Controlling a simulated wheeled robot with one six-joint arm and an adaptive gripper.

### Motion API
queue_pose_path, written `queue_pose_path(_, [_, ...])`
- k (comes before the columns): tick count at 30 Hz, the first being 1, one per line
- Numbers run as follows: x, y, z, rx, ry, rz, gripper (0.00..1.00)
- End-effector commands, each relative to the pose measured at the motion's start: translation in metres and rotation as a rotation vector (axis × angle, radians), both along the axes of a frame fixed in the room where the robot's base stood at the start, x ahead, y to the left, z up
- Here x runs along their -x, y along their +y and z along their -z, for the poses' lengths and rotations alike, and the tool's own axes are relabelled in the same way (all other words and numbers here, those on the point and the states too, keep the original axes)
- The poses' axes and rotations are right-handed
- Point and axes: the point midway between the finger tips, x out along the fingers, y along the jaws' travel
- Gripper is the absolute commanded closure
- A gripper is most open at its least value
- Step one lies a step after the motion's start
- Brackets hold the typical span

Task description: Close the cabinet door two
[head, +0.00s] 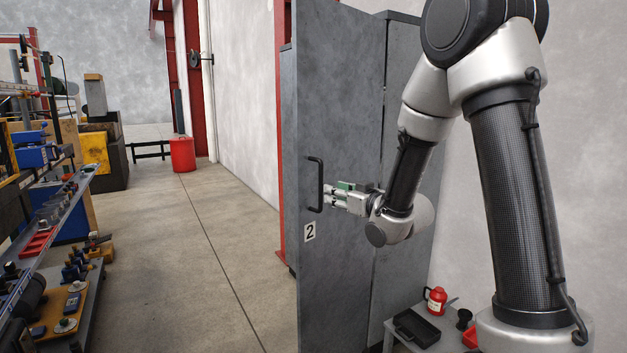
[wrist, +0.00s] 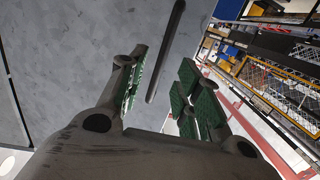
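Cabinet door two (head: 345,110) is a tall grey metal panel with a white "2" label (head: 310,231) near its left edge. How far it stands open is hard to tell. Its black bar handle (head: 316,185) is above the label; the handle also shows in the wrist view (wrist: 167,50). My gripper (head: 332,195) is at the handle's right side, close to the door face. In the wrist view its green-padded fingers (wrist: 163,90) are spread apart, with the handle ahead between them in the picture. Contact with the handle cannot be made out.
Another grey cabinet panel (head: 398,120) stands right of the door, partly behind my arm. A low table (head: 437,340) with a red bottle (head: 436,301) and a black tray (head: 417,328) is at lower right. Workbench shelves (head: 50,270) line the left. The concrete floor (head: 190,260) between is clear.

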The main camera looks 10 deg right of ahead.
Motion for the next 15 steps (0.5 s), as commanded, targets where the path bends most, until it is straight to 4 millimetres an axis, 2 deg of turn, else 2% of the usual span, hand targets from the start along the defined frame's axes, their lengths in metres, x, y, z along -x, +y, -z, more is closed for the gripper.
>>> queue_pose_path(2, [0.000, 0.002, -0.012, -0.023, -0.043, -0.008, 0.66])
queue_pose_path(5, [-0.005, 0.005, -0.019, -0.038, -0.068, -0.012, 0.66])
queue_pose_path(15, [-0.054, 0.027, -0.018, -0.040, -0.067, -0.012, 0.66])
